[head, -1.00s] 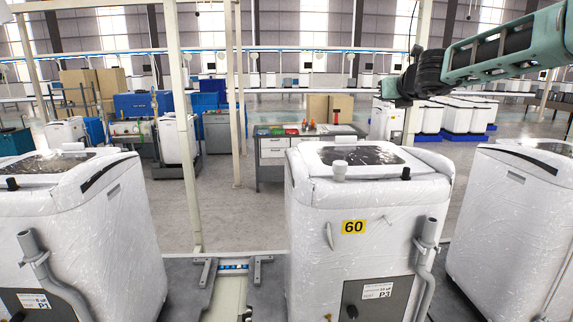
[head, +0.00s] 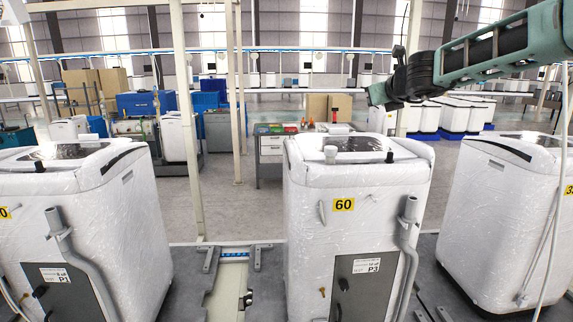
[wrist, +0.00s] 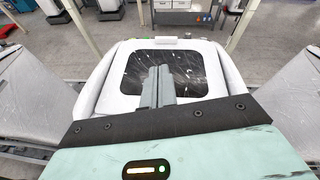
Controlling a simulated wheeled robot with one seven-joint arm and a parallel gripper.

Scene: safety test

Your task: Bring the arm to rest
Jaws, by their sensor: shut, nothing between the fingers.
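In the wrist view my gripper (wrist: 158,72) shows as two grey fingers close together, shut and empty. They lie in front of the dark lid window (wrist: 195,72) of a white machine. No contact with the machine can be made out.
Plastic-wrapped machines stand to the left (head: 85,225) and right (head: 510,210). A workbench (head: 271,147) with drawers is behind the middle one. A pale post (head: 184,130) rises left of centre. Open floor (head: 232,215) lies between the left and middle machines.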

